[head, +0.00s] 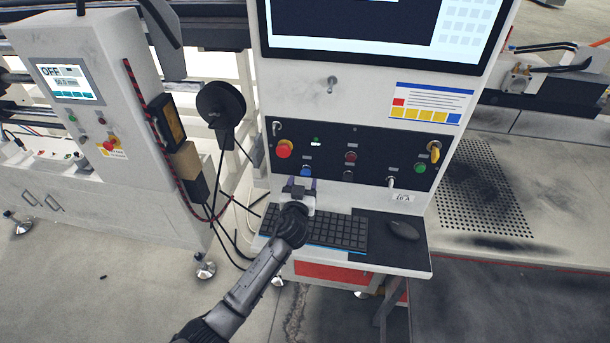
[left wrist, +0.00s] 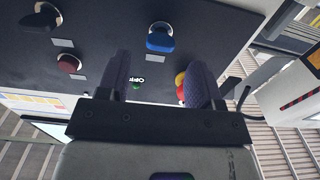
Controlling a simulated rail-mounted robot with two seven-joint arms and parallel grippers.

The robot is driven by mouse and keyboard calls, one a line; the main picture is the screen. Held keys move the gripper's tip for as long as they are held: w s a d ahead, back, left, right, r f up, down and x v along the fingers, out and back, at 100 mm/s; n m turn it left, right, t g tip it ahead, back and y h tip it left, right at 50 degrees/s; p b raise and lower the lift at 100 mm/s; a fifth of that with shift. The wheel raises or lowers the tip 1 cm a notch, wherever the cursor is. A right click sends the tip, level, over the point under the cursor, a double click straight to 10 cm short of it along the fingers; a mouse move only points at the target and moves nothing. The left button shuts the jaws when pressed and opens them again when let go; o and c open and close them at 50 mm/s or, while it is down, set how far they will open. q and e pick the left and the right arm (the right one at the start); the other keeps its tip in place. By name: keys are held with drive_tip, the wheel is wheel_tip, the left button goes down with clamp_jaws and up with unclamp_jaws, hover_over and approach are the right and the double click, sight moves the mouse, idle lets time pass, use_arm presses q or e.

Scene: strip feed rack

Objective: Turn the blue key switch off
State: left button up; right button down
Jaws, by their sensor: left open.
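The blue key switch (head: 306,169) is on the lower left of the black control panel (head: 329,168). In the left wrist view the blue switch (left wrist: 160,38) shows as a blue knob with a pale label beside it, in the gap between the fingers and ahead of their tips. My left gripper (head: 300,187) is open and empty just below the switch in the head view, with its fingers toward the panel; it also shows in the left wrist view (left wrist: 160,72). I see no contact with the switch. My right gripper is out of view.
A red emergency stop (head: 284,149) sits up and left of the switch, and a dark red button (head: 350,156) to the right. A keyboard (head: 338,232) and mouse (head: 403,230) lie on the shelf below. A grey cabinet (head: 85,100) stands at left.

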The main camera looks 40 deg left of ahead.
sight(305, 175)
use_arm(q)
drive_tip(key=shift+x, duration=2.15)
drive_tip(key=c, duration=0.9)
drive_tip(key=shift+c, duration=0.2)
